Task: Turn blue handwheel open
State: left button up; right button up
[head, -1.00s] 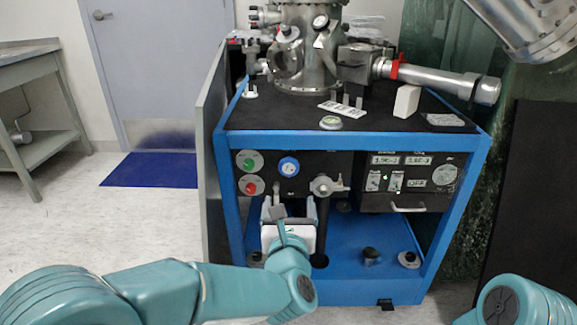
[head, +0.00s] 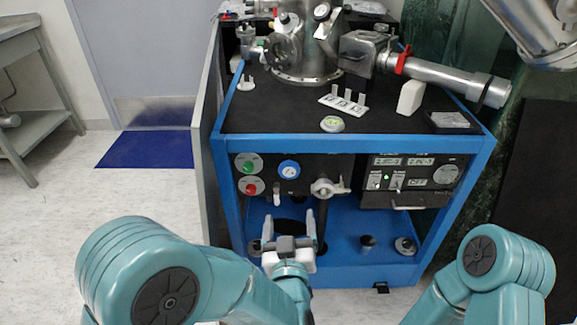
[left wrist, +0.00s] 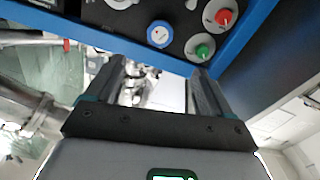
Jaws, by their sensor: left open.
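The blue handwheel (head: 289,170), a small round knob with a pale centre, is on the black front panel of the blue-framed cart. It also shows in the left wrist view (left wrist: 160,34), ahead of the fingertips. My left gripper (head: 289,218) is open and empty, below and in front of the handwheel, with its fingers pointing up toward the panel. In the left wrist view the two fingers (left wrist: 158,72) stand apart with a gap between them, not touching the wheel. My right gripper is out of view; only part of the right arm shows.
Green (head: 248,167) and red (head: 251,189) buttons lie left of the wheel. A metal valve (head: 325,188) juts out to its right. A small pale-tipped lever (head: 277,196) hangs just below it. A grey side panel (head: 207,140) stands open at the cart's left.

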aim_at(290, 173)
pick_arm(q)
jog(key=w+b, duration=0.2)
jog(key=w, duration=1.2)
jog(key=shift+w+f, duration=0.15)
jog(key=shift+w, duration=0.9)
